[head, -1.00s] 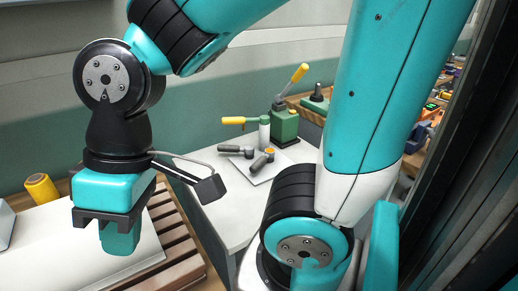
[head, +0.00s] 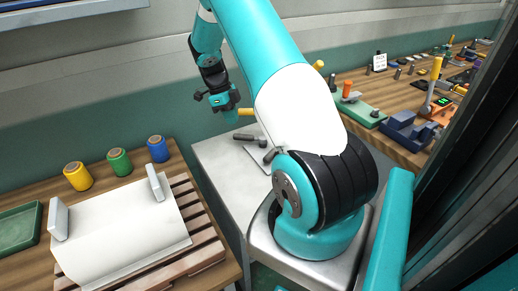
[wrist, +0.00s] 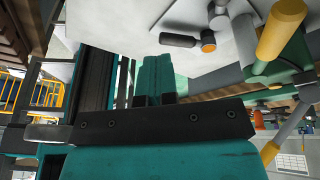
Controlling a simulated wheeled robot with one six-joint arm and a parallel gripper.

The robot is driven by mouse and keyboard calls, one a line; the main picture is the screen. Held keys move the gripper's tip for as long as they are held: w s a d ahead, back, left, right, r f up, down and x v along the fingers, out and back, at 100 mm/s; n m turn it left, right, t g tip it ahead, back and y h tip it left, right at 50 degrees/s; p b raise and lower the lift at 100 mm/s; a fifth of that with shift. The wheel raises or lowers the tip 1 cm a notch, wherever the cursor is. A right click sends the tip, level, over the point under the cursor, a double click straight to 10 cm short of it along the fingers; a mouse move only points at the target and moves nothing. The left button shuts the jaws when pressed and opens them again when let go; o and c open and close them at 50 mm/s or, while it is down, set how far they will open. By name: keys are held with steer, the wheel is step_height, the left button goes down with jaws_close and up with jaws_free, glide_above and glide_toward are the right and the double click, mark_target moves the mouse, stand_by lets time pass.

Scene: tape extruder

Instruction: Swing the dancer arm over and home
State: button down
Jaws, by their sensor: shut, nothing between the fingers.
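My gripper (head: 229,114) hangs above the back of the pale table, beside a yellow-ended lever (head: 246,112). Its teal fingers (wrist: 155,78) are together and empty in the wrist view. A thick yellow handle (wrist: 281,30) is at the upper right there, apart from the fingers. A grey lever with a yellow end (wrist: 268,153) slants at the lower right. Another yellow tip (head: 318,65) shows past my arm in the head view. The green base of the levers is mostly hidden by my arm. I cannot tell which lever is the dancer arm.
Dark hand tools (head: 250,138) lie on the pale table (head: 215,160). A cluttered wooden bench (head: 375,90) runs at right.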

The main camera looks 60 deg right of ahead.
steer(key=s+d+f+m+p, duration=0.1)
steer(key=f, duration=0.2)
steer(key=s+f+m+p, duration=0.1)
steer(key=s+f, duration=0.1)
steer(key=f, duration=0.2)
steer(key=s+d+f+m, duration=0.1)
steer(key=f+m, duration=0.1)
steer(key=f, duration=0.2)
steer(key=shift+s+d+g+y+p, duration=0.3)
steer(key=shift+s+d+p, duration=0.05)
steer(key=shift+s+p, duration=0.05)
steer(key=s+p, duration=0.1)
steer(key=s, duration=0.2)
steer(key=shift+s+a+f+p, duration=0.1)
steer(key=shift+f+p, duration=0.05)
steer(key=shift+p, duration=0.25)
steer(key=shift+s+f, duration=0.2)
steer(key=shift+s, duration=0.2)
steer(key=shift+s, duration=0.1)
